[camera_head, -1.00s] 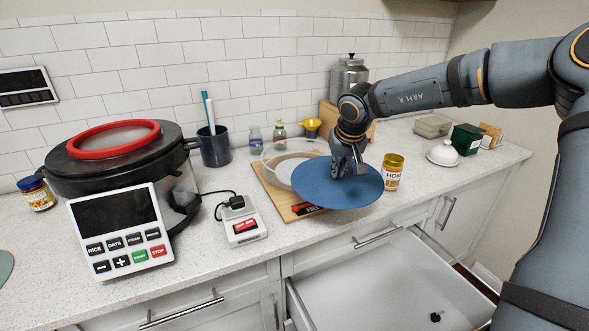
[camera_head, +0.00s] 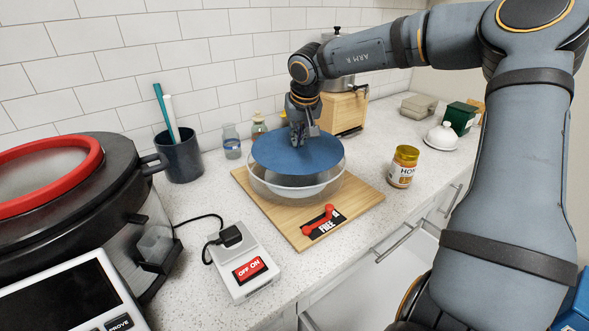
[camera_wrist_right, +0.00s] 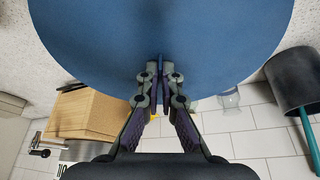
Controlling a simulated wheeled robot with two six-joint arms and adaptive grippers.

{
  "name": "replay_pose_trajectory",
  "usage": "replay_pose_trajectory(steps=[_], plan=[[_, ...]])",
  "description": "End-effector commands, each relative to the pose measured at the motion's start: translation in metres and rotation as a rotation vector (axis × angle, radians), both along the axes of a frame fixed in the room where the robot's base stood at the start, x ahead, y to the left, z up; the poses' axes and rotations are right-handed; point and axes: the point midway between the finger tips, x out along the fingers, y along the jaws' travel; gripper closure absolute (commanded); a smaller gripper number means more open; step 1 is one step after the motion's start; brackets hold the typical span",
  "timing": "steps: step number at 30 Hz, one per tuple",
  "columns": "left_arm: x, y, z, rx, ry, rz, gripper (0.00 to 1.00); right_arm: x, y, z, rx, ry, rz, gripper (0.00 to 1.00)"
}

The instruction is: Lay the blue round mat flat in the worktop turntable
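The blue round mat (camera_head: 278,156) is about level over the worktop turntable, a clear-walled round dish (camera_head: 333,182) on a wooden base (camera_head: 362,196). The mat covers most of the dish opening. I cannot tell whether its edge touches the rim. A pale bottom shows through the clear wall below it. My right gripper (camera_head: 299,142) is above the mat, with its fingers closed on a small blue upright tab at its middle. The mat also shows in the right wrist view (camera_wrist_right: 105,40), with the fingertips (camera_wrist_right: 160,72) pinching the tab. My left gripper is out of view.
A red lever (camera_head: 318,221) and a "FREE" label are on the base's front. An off/on switch box (camera_head: 240,266) and a large black cooker (camera_head: 120,190) stand left. A honey jar (camera_head: 403,167) stands right. Small bottles (camera_head: 231,142) and a wooden box (camera_head: 345,111) are behind.

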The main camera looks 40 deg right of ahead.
Motion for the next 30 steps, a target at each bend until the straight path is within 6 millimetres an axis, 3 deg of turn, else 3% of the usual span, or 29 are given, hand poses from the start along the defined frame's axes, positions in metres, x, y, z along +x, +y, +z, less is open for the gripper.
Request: replay_pose_trajectory(steps=[1,5,8,12,15,29,30], plan=[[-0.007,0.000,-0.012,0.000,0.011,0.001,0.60,0.000,0.000,-0.018,0.002,0.002,0.000,1.00],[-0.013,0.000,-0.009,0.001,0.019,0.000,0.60,0.000,0.000,-0.032,0.001,0.002,0.000,1.00],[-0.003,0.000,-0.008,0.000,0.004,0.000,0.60,0.000,0.000,-0.035,0.001,0.000,0.000,1.00],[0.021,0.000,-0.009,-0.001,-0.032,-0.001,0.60,0.000,0.000,-0.062,0.002,0.002,0.001,1.00],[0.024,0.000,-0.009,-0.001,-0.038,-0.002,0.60,0.000,0.000,-0.077,0.001,0.002,0.001,1.00],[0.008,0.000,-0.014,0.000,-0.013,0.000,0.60,0.001,0.000,-0.087,0.000,-0.001,0.000,1.00],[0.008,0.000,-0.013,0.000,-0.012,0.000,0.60,0.001,0.000,-0.085,0.000,-0.001,0.000,0.92]])
